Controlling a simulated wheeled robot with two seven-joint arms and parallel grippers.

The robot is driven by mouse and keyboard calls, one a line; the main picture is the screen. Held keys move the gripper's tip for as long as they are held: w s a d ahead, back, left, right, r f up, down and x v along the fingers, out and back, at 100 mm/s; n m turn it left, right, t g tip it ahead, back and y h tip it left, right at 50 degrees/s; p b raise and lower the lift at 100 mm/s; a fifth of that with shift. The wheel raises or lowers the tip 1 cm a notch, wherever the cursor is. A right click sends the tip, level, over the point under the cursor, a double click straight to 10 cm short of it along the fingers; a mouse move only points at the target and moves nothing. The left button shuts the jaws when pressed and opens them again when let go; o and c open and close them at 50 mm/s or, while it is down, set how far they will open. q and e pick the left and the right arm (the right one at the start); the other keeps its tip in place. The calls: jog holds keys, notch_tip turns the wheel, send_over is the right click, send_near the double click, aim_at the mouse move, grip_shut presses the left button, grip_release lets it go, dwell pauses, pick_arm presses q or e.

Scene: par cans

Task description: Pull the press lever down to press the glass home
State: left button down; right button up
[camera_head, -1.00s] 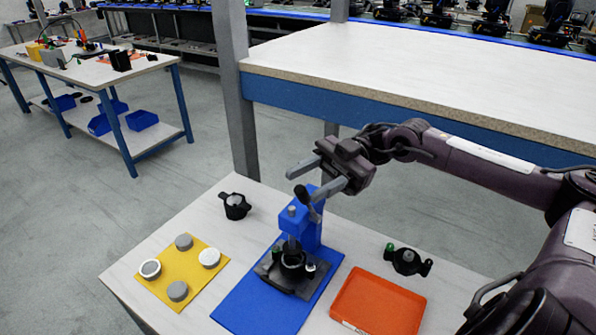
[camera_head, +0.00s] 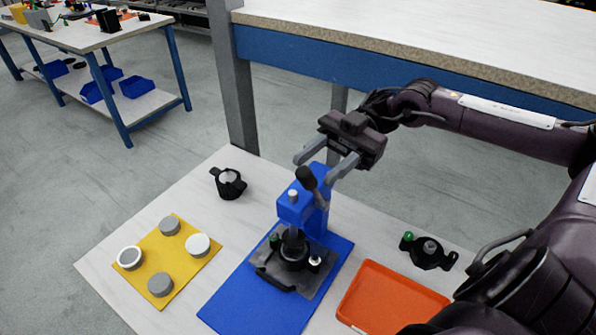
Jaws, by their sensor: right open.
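The blue press (camera_head: 305,210) stands on a blue mat (camera_head: 255,300) at the middle of the table. Its lever has a black knob (camera_head: 306,177) and is raised near the top of the press. A black par can part sits in the dark fixture (camera_head: 293,258) under the ram; whether a glass lies in it is too small to tell. My right gripper (camera_head: 318,170) is open, with its two grey fingers just above and behind the press, one finger on either side of the knob as seen here. Contact with the lever cannot be told. My left gripper is not in view.
A yellow mat (camera_head: 182,262) with several round grey and white pieces lies left. A black can (camera_head: 228,183) stands at the back left, and another black part (camera_head: 429,252) lies right. An orange tray (camera_head: 392,300) is at the front right. A large bench (camera_head: 400,45) stands behind.

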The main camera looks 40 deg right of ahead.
aim_at(303, 177)
jog(key=p+x, duration=0.2)
jog(key=x, duration=0.2)
jog(key=shift+s+a+r, duration=0.15)
jog(key=shift+a, duration=0.1)
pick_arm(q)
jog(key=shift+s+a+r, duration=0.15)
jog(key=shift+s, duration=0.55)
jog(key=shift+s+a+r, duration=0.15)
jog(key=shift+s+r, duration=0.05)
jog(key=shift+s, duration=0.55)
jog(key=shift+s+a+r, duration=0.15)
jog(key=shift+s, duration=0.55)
pick_arm(e)
jog(key=shift+s+a, duration=0.1)
jog(key=shift+a, duration=0.5)
grip_shut()
